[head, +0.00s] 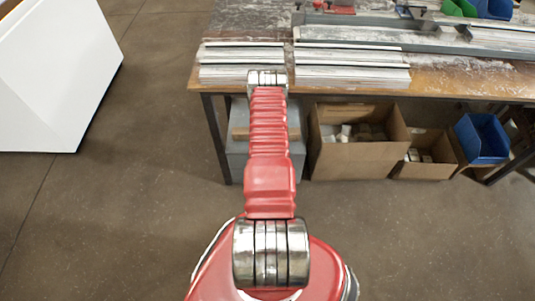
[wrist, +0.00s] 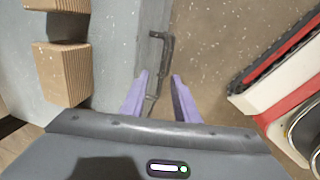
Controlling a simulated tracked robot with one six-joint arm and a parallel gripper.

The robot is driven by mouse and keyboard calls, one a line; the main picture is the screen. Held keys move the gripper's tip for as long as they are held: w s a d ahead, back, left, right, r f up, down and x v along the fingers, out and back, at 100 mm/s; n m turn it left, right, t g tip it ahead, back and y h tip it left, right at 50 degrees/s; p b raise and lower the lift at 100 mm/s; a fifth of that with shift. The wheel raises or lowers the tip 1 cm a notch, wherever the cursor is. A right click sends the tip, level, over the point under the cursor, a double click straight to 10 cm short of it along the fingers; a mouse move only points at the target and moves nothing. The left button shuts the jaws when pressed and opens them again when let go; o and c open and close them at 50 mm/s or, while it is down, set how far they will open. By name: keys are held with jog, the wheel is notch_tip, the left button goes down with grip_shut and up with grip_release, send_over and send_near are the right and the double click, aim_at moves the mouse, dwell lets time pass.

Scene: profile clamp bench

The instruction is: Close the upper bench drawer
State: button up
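The grey drawer unit (head: 236,158) shows under the bench's left end in the head view, partly hidden behind my arm. In the wrist view a grey surface of it (wrist: 115,65) fills the left half, with a dark bar handle (wrist: 168,52) along its right edge. My gripper (wrist: 160,77) has two purple fingers spread apart. The handle's near end reaches between them, and I see no clear contact. How far the upper drawer stands out, I cannot tell. My gripper is hidden in the head view.
Wooden blocks (wrist: 61,75) lie at the grey surface's left. The bench (head: 440,75) carries metal profiles (head: 350,75). Cardboard boxes (head: 355,158) and a blue bin (head: 482,138) stand beneath it. A white block (head: 55,75) is at left; floor between is clear.

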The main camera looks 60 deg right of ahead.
notch_tip(320, 180, up, 7)
jog(key=a, duration=0.1)
jog(key=shift+s+r, duration=0.15)
jog(key=shift+s, duration=0.25)
jog(key=shift+a, duration=0.1)
dwell(0.7)
